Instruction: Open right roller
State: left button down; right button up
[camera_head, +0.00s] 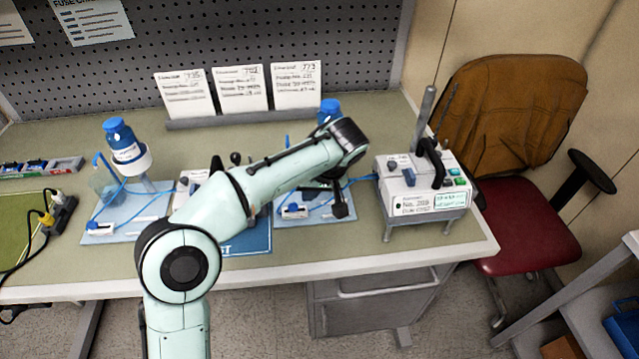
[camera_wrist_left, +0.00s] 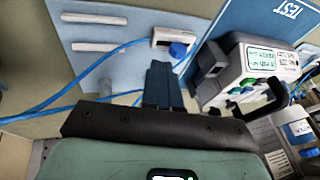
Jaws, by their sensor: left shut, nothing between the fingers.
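The right roller clamp (camera_head: 294,210) is a small white housing on the right pale blue board (camera_head: 318,218). In the left wrist view its white body (camera_wrist_left: 172,36) and blue wheel (camera_wrist_left: 178,50) show near the top middle, with blue tubing at it. My left gripper (camera_head: 341,209) hangs over the right part of this board, to the right of the clamp. In the left wrist view its dark fingers (camera_wrist_left: 158,68) are together and empty, pointing toward the clamp, with the tips just short of the wheel in the picture. Contact cannot be told. My right gripper is not in view.
A second roller clamp (camera_head: 100,228) lies on the left board. A blue TEST mat (camera_head: 248,243) and a pump (camera_wrist_left: 250,68) lie between the boards, partly behind my arm. Another pump (camera_head: 418,190) stands at the right. A blue-capped bottle (camera_head: 329,109) stands behind my arm.

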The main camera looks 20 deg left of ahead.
aim_at(293, 207)
pick_arm(q)
jog(key=shift+s+a+f, duration=0.5)
jog(key=shift+a+f, duration=0.3)
jog(key=shift+f, duration=0.05)
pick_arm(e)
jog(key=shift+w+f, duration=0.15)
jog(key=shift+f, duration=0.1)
pick_arm(q)
jog(key=shift+s+a, duration=0.1)
